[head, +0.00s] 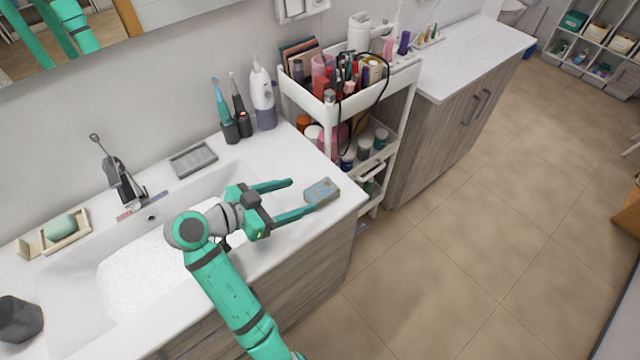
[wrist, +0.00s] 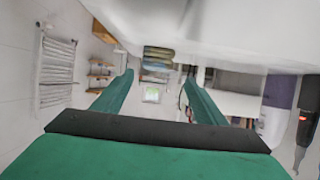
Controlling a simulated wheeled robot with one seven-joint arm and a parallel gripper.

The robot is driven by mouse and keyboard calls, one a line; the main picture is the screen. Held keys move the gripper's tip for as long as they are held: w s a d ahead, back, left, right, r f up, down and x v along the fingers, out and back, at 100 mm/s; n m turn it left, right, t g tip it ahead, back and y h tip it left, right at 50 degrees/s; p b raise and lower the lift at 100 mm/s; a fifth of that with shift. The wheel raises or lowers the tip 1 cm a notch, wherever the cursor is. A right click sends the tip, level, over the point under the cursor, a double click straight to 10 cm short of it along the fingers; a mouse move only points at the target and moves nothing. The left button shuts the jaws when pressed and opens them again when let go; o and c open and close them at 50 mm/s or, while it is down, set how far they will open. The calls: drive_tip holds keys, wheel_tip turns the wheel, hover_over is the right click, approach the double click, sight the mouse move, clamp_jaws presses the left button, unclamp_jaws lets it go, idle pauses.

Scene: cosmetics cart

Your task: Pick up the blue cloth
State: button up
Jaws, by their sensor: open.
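My gripper (head: 301,196) is open and empty, low over the counter. Its two fingers point right, toward the cloth. The nearer fingertip overlaps the cloth's left edge in the head view; I cannot tell whether they touch. In the wrist view, the fingers of my gripper (wrist: 158,78) are wide apart, and a layered, folded stack that looks like the cloth (wrist: 158,62) shows between and beyond them.
The sink basin (head: 120,275) lies left of and beneath my gripper. A white and purple device (head: 262,98) and toothbrushes (head: 222,110) stand at the back wall. A white cart (head: 330,108) full of cosmetics stands just right of the counter. The counter around the cloth is clear.

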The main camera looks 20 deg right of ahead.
sight(320, 191)
drive_tip(key=x, duration=0.9)
drive_tip(key=shift+s+d+r, duration=0.1)
drive_tip(key=shift+s+d, duration=0.1)
drive_tip(key=shift+s, duration=0.2)
drive_tip(key=c, duration=1.1)
